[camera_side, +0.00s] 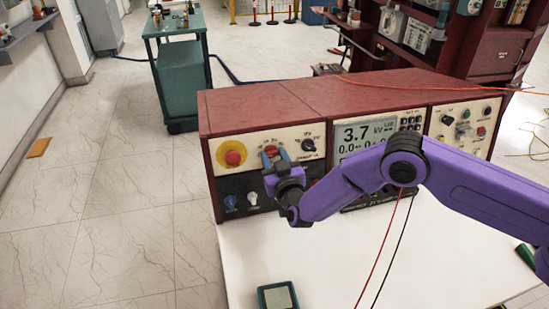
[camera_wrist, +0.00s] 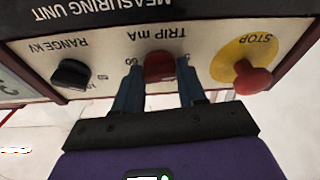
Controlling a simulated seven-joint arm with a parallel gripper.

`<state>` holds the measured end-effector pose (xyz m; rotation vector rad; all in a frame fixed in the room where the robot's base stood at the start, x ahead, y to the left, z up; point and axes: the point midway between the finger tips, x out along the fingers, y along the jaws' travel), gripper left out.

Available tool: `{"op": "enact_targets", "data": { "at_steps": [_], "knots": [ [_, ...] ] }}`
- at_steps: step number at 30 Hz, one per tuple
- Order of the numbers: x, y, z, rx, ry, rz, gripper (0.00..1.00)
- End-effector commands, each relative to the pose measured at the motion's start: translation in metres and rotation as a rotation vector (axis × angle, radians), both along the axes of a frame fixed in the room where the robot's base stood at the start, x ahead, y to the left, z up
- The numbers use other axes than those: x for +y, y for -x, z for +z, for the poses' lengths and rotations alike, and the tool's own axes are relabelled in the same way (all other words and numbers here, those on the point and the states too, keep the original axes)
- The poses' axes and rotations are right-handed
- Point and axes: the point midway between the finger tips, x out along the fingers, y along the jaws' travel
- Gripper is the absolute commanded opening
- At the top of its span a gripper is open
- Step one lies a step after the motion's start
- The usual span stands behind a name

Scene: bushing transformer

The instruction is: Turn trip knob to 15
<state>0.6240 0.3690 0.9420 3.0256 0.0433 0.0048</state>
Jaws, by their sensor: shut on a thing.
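The red trip knob (camera_wrist: 160,67) sits on the cream panel under the label "TRIP mA", which appears upside down in the wrist view. My gripper (camera_wrist: 160,82) is shut on it, with one blue finger on each side. In the side view my gripper (camera_side: 271,158) reaches the front of the red cabinet, and part of the trip knob (camera_side: 271,151) shows between the fingers. The fingers cover part of the dial marks, and I cannot tell which number the knob points to.
The red stop button on its yellow disc (camera_wrist: 252,77) is close beside the trip knob. The black range knob (camera_wrist: 72,75) is on the other side. The display (camera_side: 366,133) reads 3.7 kV. A handheld device (camera_side: 278,297) lies on the white tabletop (camera_side: 330,265).

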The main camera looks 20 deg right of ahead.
Motion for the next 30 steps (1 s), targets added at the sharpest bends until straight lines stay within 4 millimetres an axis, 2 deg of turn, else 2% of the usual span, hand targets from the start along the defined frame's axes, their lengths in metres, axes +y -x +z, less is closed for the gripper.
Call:
{"op": "enact_targets", "data": {
  "at_steps": [8,30],
  "knots": [
    [0.0013,0.0006,-0.0006,0.000,-0.183,-0.046,0.10],
    [0.0044,0.0003,0.0010,0.000,-0.866,-0.210,0.10]
  ]
}}
